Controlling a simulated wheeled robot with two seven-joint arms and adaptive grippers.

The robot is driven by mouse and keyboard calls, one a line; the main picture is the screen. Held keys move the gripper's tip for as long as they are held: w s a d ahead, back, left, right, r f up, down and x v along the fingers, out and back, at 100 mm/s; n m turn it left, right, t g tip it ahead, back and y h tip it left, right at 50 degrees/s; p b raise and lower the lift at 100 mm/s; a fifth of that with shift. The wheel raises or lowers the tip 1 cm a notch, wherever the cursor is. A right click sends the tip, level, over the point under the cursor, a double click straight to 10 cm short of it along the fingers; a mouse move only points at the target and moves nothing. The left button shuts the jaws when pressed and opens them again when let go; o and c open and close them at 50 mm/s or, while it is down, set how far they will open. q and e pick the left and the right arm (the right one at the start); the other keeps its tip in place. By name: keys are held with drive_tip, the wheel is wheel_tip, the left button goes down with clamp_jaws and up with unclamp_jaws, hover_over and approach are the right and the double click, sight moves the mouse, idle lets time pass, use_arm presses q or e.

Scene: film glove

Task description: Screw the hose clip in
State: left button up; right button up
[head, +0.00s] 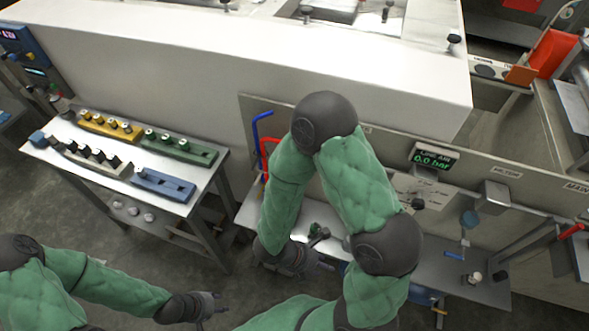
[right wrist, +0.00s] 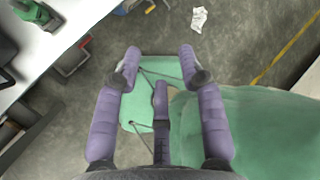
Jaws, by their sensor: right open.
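I cannot pick out the hose clip for certain in either view. A small green and black fitting (head: 318,232) stands on the metal bench (head: 245,215) in the head view. A green part (right wrist: 28,10) shows at the bench corner in the right wrist view. My right gripper (right wrist: 160,54) is open, with nothing seen gripped between its purple fingers. In the head view my right gripper (head: 303,266) is at the bench's front edge, below the fitting and partly hidden. My left gripper (head: 218,305) is over the floor at lower left, away from the bench; its fingers are too small to read.
A side table (head: 120,190) at left bears yellow, green, white and blue racks with knobs. A pressure display (head: 434,158) reads 0.0 bar behind the bench. The floor (head: 220,265) between table and bench is clear.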

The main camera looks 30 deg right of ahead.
drive_tip(key=w+d+r+n+t+h+b, duration=0.2)
drive_tip(key=w+d+r+n+t+h, duration=0.1)
drive_tip(key=w+d+n+t, duration=0.25)
drive_tip(key=w+a+r+n+t+h+b, duration=0.1)
drive_tip(key=w+a+r+n+t+b, duration=0.15)
drive_tip(key=w+r+n+t, duration=0.3)
drive_tip(key=w+a+r+n+t+h+b, duration=0.1)
drive_tip(key=w+a+r+n+t+h, duration=0.15)
drive_tip(key=w+a+r+t, duration=0.35)
drive_tip(key=shift+g+y, duration=0.4)
drive_tip(key=shift+y, duration=0.05)
drive_tip(key=b+x, duration=0.1)
drive_tip(key=x, duration=0.2)
drive_tip(key=r+b+x, duration=0.1)
drive_tip(key=x, duration=0.3)
drive_tip(key=s+d+b+x, duration=0.1)
drive_tip(key=x, duration=0.3)
drive_tip(key=shift+w+d+r, duration=0.15)
drive_tip(key=shift+w, duration=0.05)
drive_tip(key=shift+w+d+b, duration=0.25)
drive_tip(key=shift+w+b, duration=0.1)
drive_tip(key=shift+r, duration=0.1)
clamp_jaws()
